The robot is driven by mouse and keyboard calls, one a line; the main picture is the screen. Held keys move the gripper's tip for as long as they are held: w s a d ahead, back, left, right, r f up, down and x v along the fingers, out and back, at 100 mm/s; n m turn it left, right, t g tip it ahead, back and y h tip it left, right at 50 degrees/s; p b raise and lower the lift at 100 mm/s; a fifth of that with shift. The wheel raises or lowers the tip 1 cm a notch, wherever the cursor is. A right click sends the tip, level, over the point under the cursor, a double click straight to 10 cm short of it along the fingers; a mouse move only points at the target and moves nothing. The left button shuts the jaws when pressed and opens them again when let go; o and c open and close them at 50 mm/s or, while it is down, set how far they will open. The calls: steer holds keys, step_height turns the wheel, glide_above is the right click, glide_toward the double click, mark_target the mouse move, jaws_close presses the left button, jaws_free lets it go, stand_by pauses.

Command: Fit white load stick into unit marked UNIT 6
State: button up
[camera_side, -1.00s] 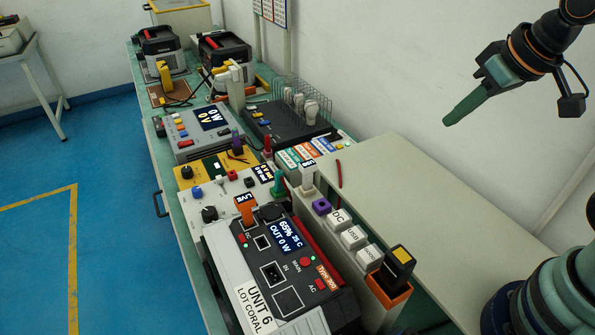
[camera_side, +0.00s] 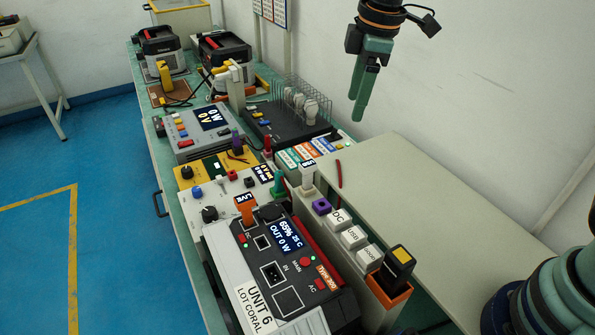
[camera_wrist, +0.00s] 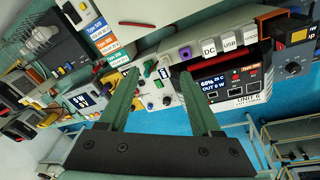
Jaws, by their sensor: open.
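The unit marked UNIT 6 (camera_side: 262,245) sits at the front of the bench, with a lit screen and several sockets on its dark face; it also shows in the wrist view (camera_wrist: 222,92). A white stick (camera_side: 307,176) with a small dark display stands upright at the far end of the rack beside the unit. I take it to be the white load stick. In the wrist view I cannot pick it out clearly. My gripper (camera_side: 359,108) is open and empty, high above the grey shelf, up and right of the stick. Its fingers (camera_wrist: 159,78) point down.
The rack holds a purple socket (camera_side: 321,207), labelled DC and USB blocks, and a black-and-yellow stick (camera_side: 396,268) in an orange holder. Meters and a wire basket (camera_side: 298,97) lie behind.

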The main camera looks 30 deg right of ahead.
mark_target(307, 187)
steer(key=w+a+f+n, duration=0.1)
steer(key=a+f+n, duration=0.1)
steer(key=w+a+f+n+g, duration=0.1)
steer(key=w+a+f+n, duration=0.2)
steer(key=a+f+n, duration=0.1)
steer(key=a+f, duration=0.1)
steer(key=shift+w+g, duration=0.3)
steer(key=shift+g, duration=0.1)
step_height(307, 187, down, 12)
steer(key=shift+f, duration=0.1)
jaws_close()
stand_by(1.5)
